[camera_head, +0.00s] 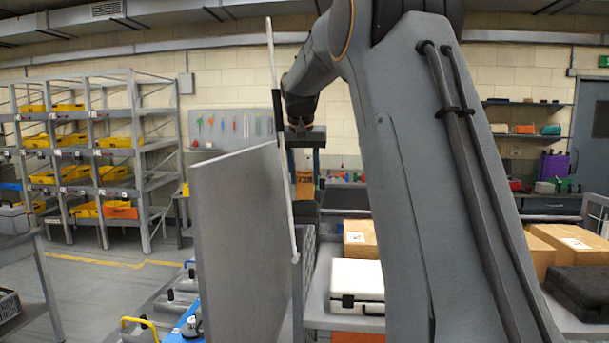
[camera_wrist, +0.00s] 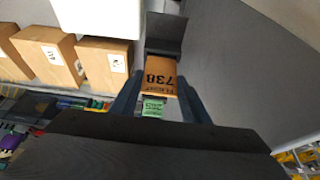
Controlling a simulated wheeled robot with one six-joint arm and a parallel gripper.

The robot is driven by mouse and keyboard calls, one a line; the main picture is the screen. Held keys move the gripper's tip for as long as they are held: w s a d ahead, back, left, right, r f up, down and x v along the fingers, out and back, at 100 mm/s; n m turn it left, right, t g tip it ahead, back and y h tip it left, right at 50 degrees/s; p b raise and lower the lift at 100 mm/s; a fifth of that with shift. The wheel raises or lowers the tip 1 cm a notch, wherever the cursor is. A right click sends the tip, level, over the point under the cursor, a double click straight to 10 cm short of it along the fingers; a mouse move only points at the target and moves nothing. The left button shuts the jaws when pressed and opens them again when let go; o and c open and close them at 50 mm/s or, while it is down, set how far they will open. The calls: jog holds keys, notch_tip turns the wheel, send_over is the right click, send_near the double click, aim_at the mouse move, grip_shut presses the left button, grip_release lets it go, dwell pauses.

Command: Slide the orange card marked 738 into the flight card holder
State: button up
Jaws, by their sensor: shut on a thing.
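The orange card marked 738 (camera_wrist: 160,78) is between the two blue fingers of my gripper (camera_wrist: 161,88) in the wrist view, and the gripper is shut on it. The card also shows in the head view (camera_head: 305,186), hanging below my gripper (camera_head: 304,168) in front of the back wall. A green card with dark digits (camera_wrist: 152,107) shows between the fingers, nearer the palm; what it rests on is hidden. A dark grey piece (camera_wrist: 166,32) lies just beyond the orange card in the wrist view; I cannot tell whether it is the flight card holder.
A large grey upright panel (camera_head: 238,240) stands left of my arm. Brown boxes (camera_head: 360,238) and a white case (camera_head: 357,283) sit to the right. Shelves with yellow bins (camera_head: 85,175) stand at the far left. Tools hang on a back-wall board (camera_head: 215,125).

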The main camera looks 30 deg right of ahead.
aim_at(305, 191)
jog(key=shift+f+b, duration=1.35)
jog(key=shift+f, duration=0.95)
jog(key=o, duration=1.1)
jog(key=shift+r, duration=0.1)
jog(key=b+v, duration=0.2)
jog(key=v, duration=0.5)
jog(key=shift+r, duration=0.3)
jog(key=shift+s+a, duration=0.1)
